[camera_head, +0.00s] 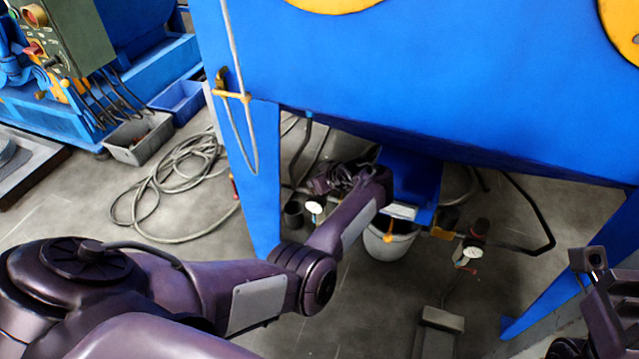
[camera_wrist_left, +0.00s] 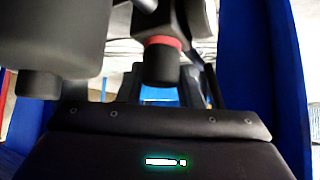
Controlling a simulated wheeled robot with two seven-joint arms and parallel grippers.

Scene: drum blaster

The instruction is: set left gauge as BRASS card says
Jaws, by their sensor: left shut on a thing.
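The left gauge (camera_head: 315,207) is a small white dial under the blue machine; its reading is too small to tell. A dark round knob (camera_head: 293,214) is beside it. My left gripper (camera_head: 322,184) reaches under the machine, just above the gauge, and is shut on a dark part that looks like the knob. The left wrist view shows a dark cylinder with a red ring (camera_wrist_left: 162,62) close ahead; the contact is unclear. A second white gauge (camera_head: 467,255) is to the right. No readable BRASS card shows. My right gripper (camera_head: 592,262) is at the right edge, away from the gauges; its jaws are unclear.
The blue machine (camera_head: 420,80) overhangs the gauges, with a blue leg (camera_head: 258,180) left of my gripper. A white bucket (camera_head: 388,243) stands between the gauges. A grey pedal-like box (camera_head: 440,320) is in front. A coiled hose (camera_head: 180,190) lies on the left floor.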

